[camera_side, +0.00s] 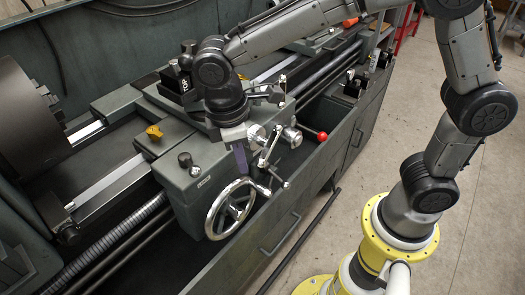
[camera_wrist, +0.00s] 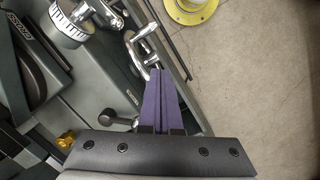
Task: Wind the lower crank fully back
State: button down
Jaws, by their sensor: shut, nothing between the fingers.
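The lathe's carriage carries a chrome handwheel (camera_side: 230,208) low on its front, and above it to the right a metal crank with a bar and small knobs (camera_side: 268,160). I cannot tell for certain which one is the lower crank. My gripper (camera_side: 245,173) is shut and empty, its purple fingers pointing down beside the wheel's upper rim and left of the crank. In the wrist view the closed fingers (camera_wrist: 160,72) end next to curved chrome metalwork (camera_wrist: 140,50). Whether they touch it cannot be told.
A white graduated dial (camera_wrist: 70,22) sits at the top left of the wrist view. A red-knobbed lever (camera_side: 322,136) sticks out right of the crank. A yellow knob (camera_side: 154,132) and a dark knob (camera_side: 185,160) stand on the carriage. The floor (camera_side: 335,215) in front is mostly clear.

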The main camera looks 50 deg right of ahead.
jog(key=d+r+n, duration=0.1)
jog(key=n, duration=0.3)
notch_tip(320, 180, up, 5)
jog(key=n+y, duration=0.2)
jog(key=n, duration=0.2)
send_over(264, 161)
jog(key=a, duration=0.3)
jog(key=shift+d+f, duration=0.4)
jog(key=shift+f, duration=1.8)
jog(key=shift+d+f, duration=0.45)
jog(key=shift+f, duration=1.8)
jog(key=shift+d+f, duration=0.4)
jog(key=shift+f, duration=1.8)
jog(key=shift+a+f+h, duration=0.15)
jog(key=shift+f+h, duration=0.15)
jog(key=shift+h, duration=0.6)
jog(key=h, duration=0.1)
jog(key=f+h, duration=0.1)
jog(key=shift+h, duration=0.4)
jog(key=h, duration=0.1)
jog(key=f+h, duration=0.1)
jog(key=h, duration=0.1)
jog(key=shift+f+h, duration=0.15)
jog(key=shift+h, duration=0.15)
jog(key=shift+d+f, duration=0.1)
jog(key=shift+d, duration=0.15)
